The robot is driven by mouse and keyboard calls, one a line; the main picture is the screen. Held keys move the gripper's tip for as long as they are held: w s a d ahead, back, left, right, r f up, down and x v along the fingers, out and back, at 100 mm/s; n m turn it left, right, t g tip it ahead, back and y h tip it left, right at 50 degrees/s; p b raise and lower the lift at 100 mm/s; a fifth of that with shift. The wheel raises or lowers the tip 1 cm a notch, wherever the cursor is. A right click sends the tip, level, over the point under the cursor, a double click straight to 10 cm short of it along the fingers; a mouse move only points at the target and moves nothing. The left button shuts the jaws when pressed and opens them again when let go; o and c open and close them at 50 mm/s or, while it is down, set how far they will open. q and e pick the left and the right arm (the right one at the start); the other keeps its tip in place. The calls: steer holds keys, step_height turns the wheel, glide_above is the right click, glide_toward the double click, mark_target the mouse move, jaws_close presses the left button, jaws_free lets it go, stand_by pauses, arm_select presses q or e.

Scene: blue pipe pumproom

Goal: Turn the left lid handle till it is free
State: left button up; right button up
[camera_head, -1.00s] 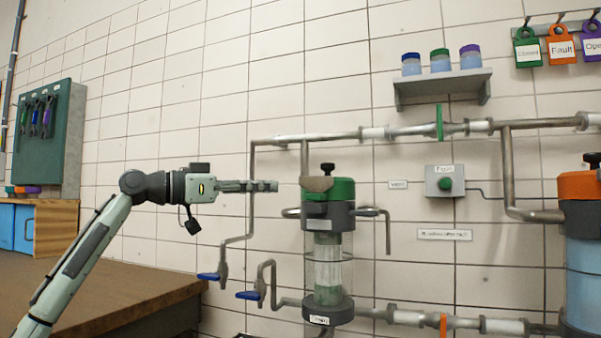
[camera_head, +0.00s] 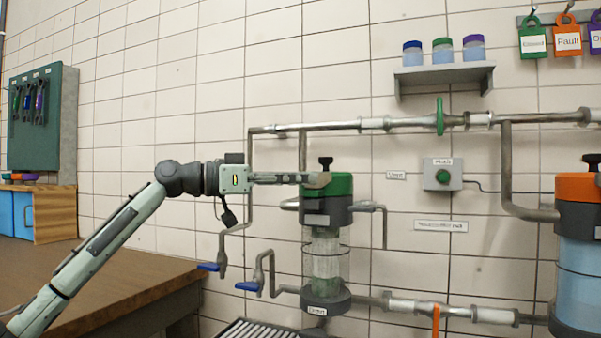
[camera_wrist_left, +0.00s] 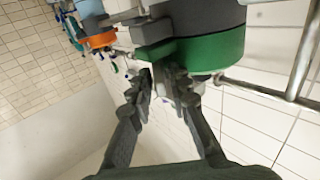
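The left filter has a green lid (camera_head: 340,184) with a black knob (camera_head: 325,162) on top and a clear body below. In the left wrist view the green lid (camera_wrist_left: 212,52) fills the top right. There the fingers (camera_wrist_left: 160,88) stand apart, with a gap between them, just below a green block of the lid. I cannot tell whether they touch it. My right gripper is out of view.
Pipes with blue valve levers (camera_head: 247,286) lie below my left gripper. A brown workbench (camera_head: 120,288) stands at the left. An orange-lidded filter (camera_head: 578,187) stands at the right. A shelf with jars (camera_head: 443,79) and a button box (camera_head: 442,175) are on the wall.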

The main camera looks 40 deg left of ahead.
arm_select(q)
jaws_close()
stand_by(0.4)
